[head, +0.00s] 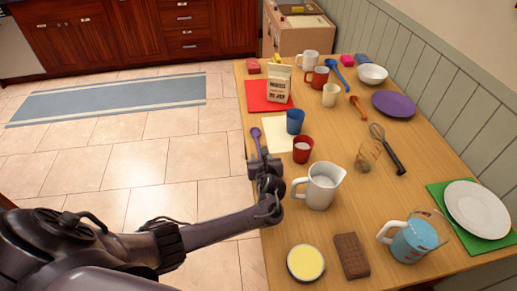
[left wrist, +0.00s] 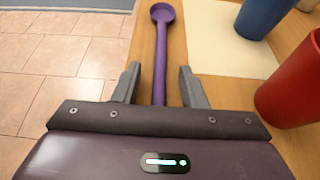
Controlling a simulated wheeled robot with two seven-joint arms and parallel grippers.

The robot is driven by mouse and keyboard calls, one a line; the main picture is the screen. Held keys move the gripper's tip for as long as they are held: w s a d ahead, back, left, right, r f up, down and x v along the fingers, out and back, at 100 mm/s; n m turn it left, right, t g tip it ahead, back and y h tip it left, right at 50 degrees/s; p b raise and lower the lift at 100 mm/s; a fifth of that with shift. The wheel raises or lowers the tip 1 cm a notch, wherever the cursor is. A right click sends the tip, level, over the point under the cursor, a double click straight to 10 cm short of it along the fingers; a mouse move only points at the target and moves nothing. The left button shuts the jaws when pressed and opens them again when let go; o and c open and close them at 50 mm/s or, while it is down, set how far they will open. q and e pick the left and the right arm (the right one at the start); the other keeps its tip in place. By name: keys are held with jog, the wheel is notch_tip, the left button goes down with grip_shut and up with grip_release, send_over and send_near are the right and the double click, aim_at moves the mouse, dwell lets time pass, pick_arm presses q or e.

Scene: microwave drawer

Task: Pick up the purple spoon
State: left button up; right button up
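The purple spoon (head: 256,136) lies along the left edge of the wooden table in the head view, its bowl pointing away from me. In the left wrist view the spoon (left wrist: 162,55) runs up the middle, and its handle passes between my fingers. My left gripper (head: 260,157) is at the handle end of the spoon; in the left wrist view the gripper (left wrist: 158,82) is open, with a gap on both sides of the handle. The handle's near end is hidden behind the gripper body. My right gripper is not in view.
A red cup (head: 303,150), a blue cup (head: 295,122) and a cream sheet (head: 258,135) are just right of the spoon. A white pitcher (head: 320,186) stands close to my gripper's right. The tiled floor (head: 150,155) left of the table is clear.

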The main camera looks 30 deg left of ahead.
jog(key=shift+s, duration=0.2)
pick_arm(q)
jog(key=shift+c, duration=1.1)
grip_shut()
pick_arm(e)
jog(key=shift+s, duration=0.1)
pick_arm(q)
jog(key=shift+r, duration=0.15)
notch_tip(320, 180, up, 20)
jog(key=p, duration=0.3)
jog(key=d+r+m+t+h, duration=0.2)
jog(key=d+r+m+h, duration=0.3)
jog(key=d+r, duration=0.45)
jog(key=s+d+r+m+h, duration=0.1)
jog(key=s+r+m+h, duration=0.1)
jog(key=s+r, duration=0.7)
jog(key=shift+d+t+h, duration=0.3)
jog(key=shift+t+h, duration=0.1)
jog(key=shift+h, duration=0.1)
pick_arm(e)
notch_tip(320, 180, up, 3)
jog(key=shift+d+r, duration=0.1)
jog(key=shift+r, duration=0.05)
